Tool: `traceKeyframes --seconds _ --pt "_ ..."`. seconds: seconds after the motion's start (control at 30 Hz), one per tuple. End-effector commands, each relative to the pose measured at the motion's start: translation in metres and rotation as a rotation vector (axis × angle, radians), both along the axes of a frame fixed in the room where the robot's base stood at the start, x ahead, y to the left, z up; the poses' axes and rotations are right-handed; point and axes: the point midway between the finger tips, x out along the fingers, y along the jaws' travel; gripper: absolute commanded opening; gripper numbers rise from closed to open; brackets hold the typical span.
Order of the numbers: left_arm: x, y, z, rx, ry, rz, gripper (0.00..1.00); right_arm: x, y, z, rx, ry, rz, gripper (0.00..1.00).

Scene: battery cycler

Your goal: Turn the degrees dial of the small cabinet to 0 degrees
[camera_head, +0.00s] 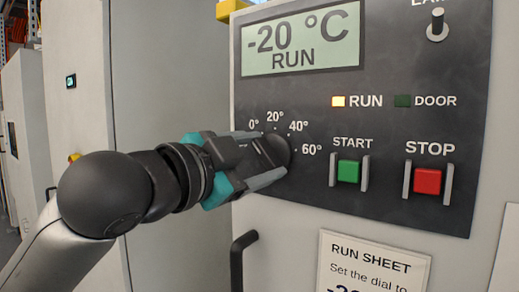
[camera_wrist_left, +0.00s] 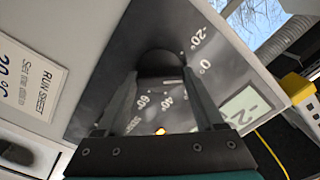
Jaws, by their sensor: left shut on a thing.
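The small cabinet's black control panel (camera_head: 400,85) carries the round dark degrees dial (camera_head: 278,150), with marks from 0° to 60° visible around it. My left gripper (camera_head: 268,160) comes in from the left and is shut on the dial, hiding much of it. In the left wrist view the dial (camera_wrist_left: 160,62) lies between the two fingers, with a -20° mark also showing beside it. The dial's pointer direction cannot be made out. The display (camera_head: 300,40) reads -20 °C RUN. My right gripper is not in view.
Right of the dial are the green START button (camera_head: 348,171) and red STOP button (camera_head: 427,181), each between metal guards. A black handle (camera_head: 238,262) and a run sheet (camera_head: 372,265) are below.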

Motion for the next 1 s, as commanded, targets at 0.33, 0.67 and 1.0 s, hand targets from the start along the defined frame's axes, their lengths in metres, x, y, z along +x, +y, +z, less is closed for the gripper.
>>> traceKeyframes --seconds 0.33,0.67,1.0 --pt "-0.0005 -0.0005 0.0006 0.037 -0.029 -0.002 0.14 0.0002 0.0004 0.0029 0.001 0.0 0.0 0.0" --pt "-0.0005 -0.0005 0.0006 0.036 -0.029 -0.002 0.77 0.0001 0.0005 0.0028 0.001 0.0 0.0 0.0" --pt "-0.0002 -0.0002 0.0003 0.036 -0.027 -0.001 1.0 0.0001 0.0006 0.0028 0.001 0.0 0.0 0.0"
